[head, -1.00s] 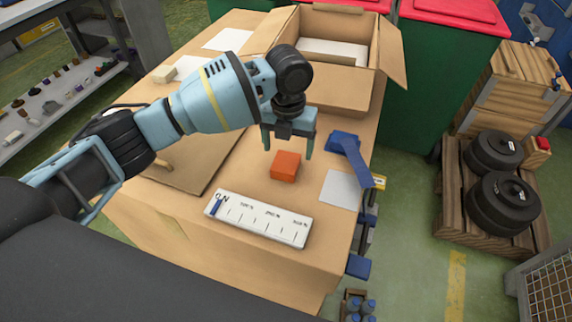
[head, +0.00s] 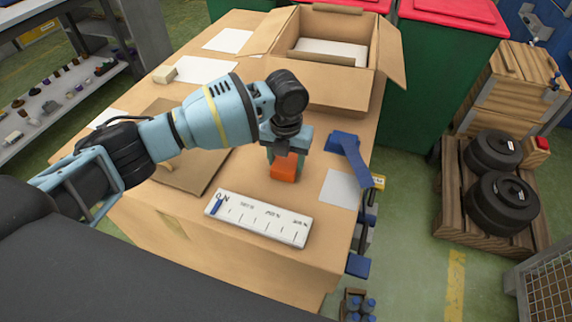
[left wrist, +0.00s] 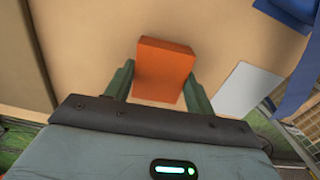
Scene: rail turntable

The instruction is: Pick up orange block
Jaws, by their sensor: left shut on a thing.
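The orange block (head: 285,168) is on the tan workbench (head: 262,190), behind the white scale strip. My left gripper (head: 286,160) is lowered over it, with one finger on each side, and is shut on the block. In the left wrist view the orange block (left wrist: 164,70) sits between the two green-grey fingers of my left gripper (left wrist: 160,82). Whether the block still touches the bench I cannot tell. My right gripper is in neither view.
A white scale strip (head: 258,218) lies in front of the block. A blue bracket-like piece (head: 347,150) and a white sheet (head: 340,188) lie to its right. An open cardboard box (head: 335,85) stands behind. A brown board (head: 190,165) lies to the left.

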